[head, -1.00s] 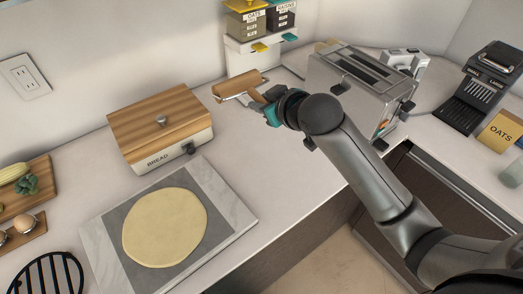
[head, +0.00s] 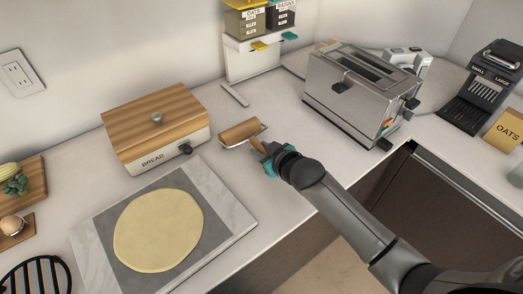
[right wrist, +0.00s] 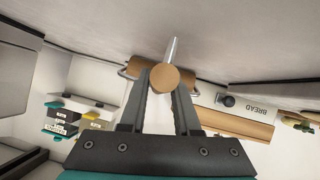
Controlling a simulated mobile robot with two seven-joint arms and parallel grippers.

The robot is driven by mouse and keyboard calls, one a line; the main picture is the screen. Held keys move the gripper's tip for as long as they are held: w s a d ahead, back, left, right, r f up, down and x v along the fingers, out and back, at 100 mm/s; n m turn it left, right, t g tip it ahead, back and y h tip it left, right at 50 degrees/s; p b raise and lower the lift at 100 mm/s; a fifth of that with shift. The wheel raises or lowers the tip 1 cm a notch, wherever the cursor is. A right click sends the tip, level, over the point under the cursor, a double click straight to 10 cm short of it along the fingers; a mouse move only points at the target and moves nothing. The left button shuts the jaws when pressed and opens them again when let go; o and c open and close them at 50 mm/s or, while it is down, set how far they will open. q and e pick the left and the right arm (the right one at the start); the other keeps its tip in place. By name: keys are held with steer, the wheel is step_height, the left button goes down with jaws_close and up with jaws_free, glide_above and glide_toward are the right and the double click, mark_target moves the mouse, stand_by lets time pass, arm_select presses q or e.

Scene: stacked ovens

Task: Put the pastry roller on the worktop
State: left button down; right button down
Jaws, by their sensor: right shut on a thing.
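The pastry roller (head: 239,132) has a wooden cylinder, a metal frame and a wooden handle. It is in my right gripper (head: 264,153), whose fingers are shut on its handle. The roller is low over the pale worktop (head: 285,113), right of the bread box; I cannot tell whether it touches the surface. In the right wrist view, the round handle end (right wrist: 172,78) sits between the two fingers, with part of the wooden cylinder behind it. My left gripper is not in view.
The bread box (head: 160,125) stands left of the roller, and a board with flattened dough (head: 158,230) lies in front. A toaster (head: 360,95) stands to the right. A grey bar (head: 235,95) lies behind, near a white dispenser stand (head: 252,60).

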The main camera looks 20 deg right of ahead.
steer(key=shift+r, duration=0.1)
steer(key=c, duration=0.6)
jaws_free()
steer(key=shift+s+r, duration=0.15)
steer(key=shift+s, duration=0.05)
steer(key=p+v, duration=0.2)
steer(key=v, duration=0.9)
steer(key=shift+s+d+r+p, duration=0.1)
steer(key=shift+s+p, duration=0.15)
steer(key=shift+p, duration=0.05)
